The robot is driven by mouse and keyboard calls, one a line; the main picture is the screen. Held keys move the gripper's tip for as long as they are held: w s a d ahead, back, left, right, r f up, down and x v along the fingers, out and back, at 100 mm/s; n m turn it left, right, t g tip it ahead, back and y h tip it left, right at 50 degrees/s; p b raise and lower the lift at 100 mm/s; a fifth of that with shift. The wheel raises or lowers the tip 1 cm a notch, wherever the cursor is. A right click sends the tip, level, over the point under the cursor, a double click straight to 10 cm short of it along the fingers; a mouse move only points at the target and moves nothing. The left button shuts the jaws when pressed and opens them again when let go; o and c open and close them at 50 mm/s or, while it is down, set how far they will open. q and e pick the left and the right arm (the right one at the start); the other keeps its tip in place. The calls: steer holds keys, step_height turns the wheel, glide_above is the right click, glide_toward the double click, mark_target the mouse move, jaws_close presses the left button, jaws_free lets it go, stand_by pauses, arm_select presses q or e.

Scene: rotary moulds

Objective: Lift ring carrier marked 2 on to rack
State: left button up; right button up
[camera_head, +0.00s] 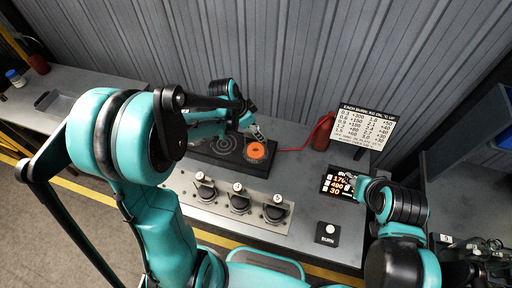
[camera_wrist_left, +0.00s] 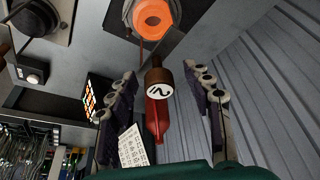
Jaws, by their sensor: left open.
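My left gripper (camera_head: 257,132) is over the black hotplate unit (camera_head: 205,153). In the left wrist view its fingers (camera_wrist_left: 162,95) are spread wide. Between them shows a brown knob-like piece with a white disc (camera_wrist_left: 159,91), whose black mark looks like a 2 turned sideways. I cannot tell how far it is from the fingers, and I cannot make it out in the head view. An orange ring-shaped piece (camera_head: 257,151) lies at the hotplate's right end; it also shows in the left wrist view (camera_wrist_left: 152,14). My right gripper (camera_head: 364,188) is by the display; its fingers are unclear.
A chart sign (camera_head: 366,126), a display (camera_head: 334,183) and a burn button (camera_head: 328,232) are at the right. Three numbered dials (camera_head: 239,203) line the front. A shelf (camera_head: 462,190) stands far right.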

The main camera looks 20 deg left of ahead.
arm_select(q)
steer(key=shift+c, duration=0.3)
jaws_close()
steer(key=shift+r, duration=0.1)
